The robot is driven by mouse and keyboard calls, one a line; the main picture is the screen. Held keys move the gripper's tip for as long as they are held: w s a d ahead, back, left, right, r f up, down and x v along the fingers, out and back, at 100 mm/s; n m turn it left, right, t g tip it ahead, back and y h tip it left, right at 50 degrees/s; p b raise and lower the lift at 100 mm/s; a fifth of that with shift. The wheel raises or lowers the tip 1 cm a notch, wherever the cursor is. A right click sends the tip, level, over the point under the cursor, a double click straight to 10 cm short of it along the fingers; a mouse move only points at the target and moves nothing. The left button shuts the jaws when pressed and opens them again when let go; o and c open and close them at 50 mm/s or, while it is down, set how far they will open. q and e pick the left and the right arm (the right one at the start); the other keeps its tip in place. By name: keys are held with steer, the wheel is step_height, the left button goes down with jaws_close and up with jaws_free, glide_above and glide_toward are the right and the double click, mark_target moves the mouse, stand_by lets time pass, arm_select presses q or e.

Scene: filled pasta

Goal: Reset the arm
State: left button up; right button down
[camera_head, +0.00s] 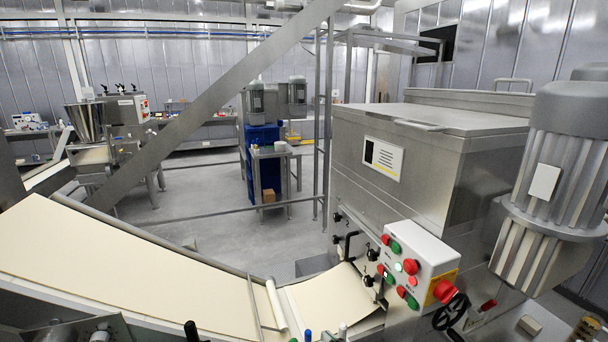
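Neither of my grippers shows in the head view, and I cannot make out either arm. A pale dough sheet (110,262) runs on a sloping conveyor from the left down to the steel pasta machine (440,165) on the right. A white control box (418,265) with red and green buttons is fixed to the machine's front. A dark handwheel (450,312) sits below it.
A large grey motor (555,180) juts out at the right. A diagonal steel beam (215,95) crosses above the conveyor. A blue machine (262,160) and a steel hopper (87,122) stand farther back. Grey floor (205,215) lies open between them.

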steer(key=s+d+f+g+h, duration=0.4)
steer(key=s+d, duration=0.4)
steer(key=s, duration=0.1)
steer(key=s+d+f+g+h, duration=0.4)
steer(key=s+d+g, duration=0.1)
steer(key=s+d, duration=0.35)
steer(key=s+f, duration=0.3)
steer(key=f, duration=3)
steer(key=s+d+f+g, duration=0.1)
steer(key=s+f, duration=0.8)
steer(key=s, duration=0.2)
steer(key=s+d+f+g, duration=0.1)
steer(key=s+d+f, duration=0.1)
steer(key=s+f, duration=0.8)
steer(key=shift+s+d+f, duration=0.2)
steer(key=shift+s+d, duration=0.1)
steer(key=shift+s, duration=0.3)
